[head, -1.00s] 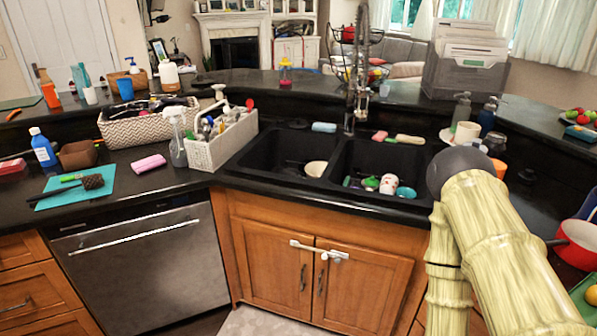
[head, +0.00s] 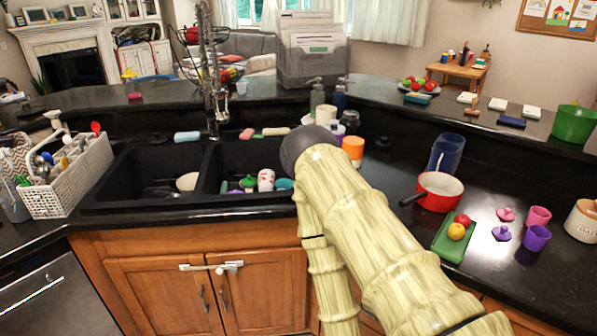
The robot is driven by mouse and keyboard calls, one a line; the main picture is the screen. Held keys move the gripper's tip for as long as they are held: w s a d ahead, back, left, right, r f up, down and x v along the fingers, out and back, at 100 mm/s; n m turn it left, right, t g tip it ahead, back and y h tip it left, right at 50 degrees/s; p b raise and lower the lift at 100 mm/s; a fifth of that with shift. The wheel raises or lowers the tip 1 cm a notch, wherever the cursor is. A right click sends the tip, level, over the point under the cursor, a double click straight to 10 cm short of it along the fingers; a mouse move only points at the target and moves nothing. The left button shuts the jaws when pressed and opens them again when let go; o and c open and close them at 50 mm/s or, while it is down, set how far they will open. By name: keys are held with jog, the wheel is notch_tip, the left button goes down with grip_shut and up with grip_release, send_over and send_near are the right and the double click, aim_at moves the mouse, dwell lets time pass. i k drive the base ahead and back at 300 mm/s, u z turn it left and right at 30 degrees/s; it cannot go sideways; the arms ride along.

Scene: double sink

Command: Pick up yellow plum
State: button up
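A small round yellow fruit, which looks like the yellow plum (head: 456,231), lies on a green rectangular tray (head: 441,247) on the counter at the right. A red fruit (head: 463,219) lies right behind it on the same tray. My arm, with a pale bamboo-like surface and a dark rounded joint, crosses the lower middle of the view, to the left of the tray. My gripper is not in view, so I cannot see its fingers or whether it holds anything.
A red pot (head: 440,192) with a dark handle stands just behind the tray. A purple cup (head: 536,238), a pink cup (head: 538,216) and small lids are to its right. A blue container (head: 446,152) stands behind the pot. The double sink (head: 145,175) is at the left.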

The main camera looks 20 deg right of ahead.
aim_at(456, 231)
jog(key=z, duration=3.9)
jog(key=k, duration=1.5)
jog(key=u, duration=1.8)
jog(key=i, duration=0.6)
